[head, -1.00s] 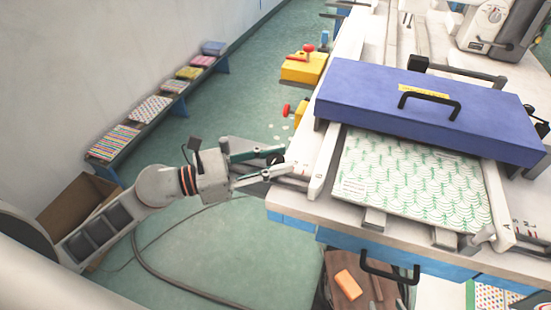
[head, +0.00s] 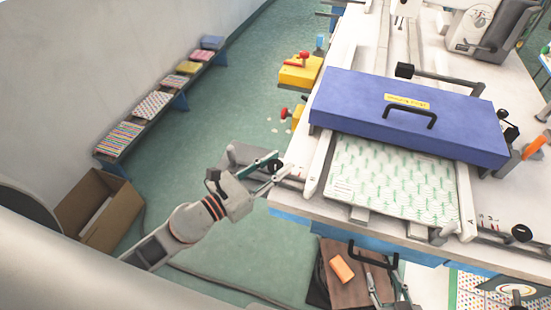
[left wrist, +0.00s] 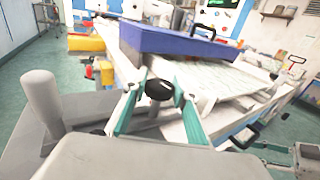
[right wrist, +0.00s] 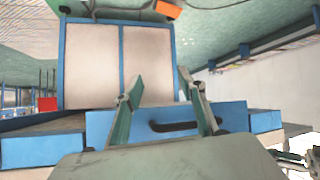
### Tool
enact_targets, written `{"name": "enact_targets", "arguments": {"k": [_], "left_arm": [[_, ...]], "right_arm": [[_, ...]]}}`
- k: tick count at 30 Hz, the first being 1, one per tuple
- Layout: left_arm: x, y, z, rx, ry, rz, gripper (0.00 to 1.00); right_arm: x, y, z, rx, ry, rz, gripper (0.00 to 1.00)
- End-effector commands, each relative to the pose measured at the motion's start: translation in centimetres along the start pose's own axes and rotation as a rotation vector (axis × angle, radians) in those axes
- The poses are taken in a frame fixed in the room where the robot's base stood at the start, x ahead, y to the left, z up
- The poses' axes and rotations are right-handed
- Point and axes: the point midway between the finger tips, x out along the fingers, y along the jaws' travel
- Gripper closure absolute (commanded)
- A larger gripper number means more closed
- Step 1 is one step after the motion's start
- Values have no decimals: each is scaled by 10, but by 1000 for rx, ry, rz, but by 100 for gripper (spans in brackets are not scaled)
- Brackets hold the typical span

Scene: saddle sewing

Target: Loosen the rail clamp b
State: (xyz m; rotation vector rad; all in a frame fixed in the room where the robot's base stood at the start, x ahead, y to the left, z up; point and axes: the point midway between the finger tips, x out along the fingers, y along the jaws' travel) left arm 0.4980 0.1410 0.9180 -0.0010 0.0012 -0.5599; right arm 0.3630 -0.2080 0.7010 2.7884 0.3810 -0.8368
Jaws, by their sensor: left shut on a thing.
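My left gripper (head: 281,163) is at the left front corner of the white table. In the left wrist view its green fingers (left wrist: 159,86) are shut on a round black knob (left wrist: 158,90) at the end of a grey clamp bar. In the head view this knob (head: 273,165) is partly covered by the fingers. Another black knob (head: 521,233) is at the front right; I cannot read which clamp is b. My right gripper (head: 388,290) is low in front of the table. The right wrist view shows its fingers (right wrist: 160,76) apart and empty.
A blue cover (head: 400,115) with a black handle spans a green-patterned white panel (head: 390,182). Below the table edge are a drawer handle (right wrist: 175,126) and an orange block (head: 342,268). A cardboard box (head: 100,205) stands on the floor at left.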

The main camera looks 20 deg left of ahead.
Motion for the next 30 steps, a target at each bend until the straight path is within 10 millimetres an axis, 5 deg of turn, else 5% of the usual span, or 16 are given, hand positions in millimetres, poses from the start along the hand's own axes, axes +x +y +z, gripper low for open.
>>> {"name": "enact_targets", "arguments": {"k": [9, 10, 12, 30], "left_arm": [[0, 1, 2, 4, -5, 5, 94], [0, 1, 2, 4, -5, 5, 65], [0, 1, 2, 4, -4, 5, 55], [-12, 0, 0, 8, 2, 0, 55]], "right_arm": [[0, 2, 3, 0, -7, 3, 60], [0, 1, 3, 0, -7, 3, 60], [0, 1, 3, 0, -6, 2, 60], [0, -2, 2, 0, -5, -2, 60]]}}
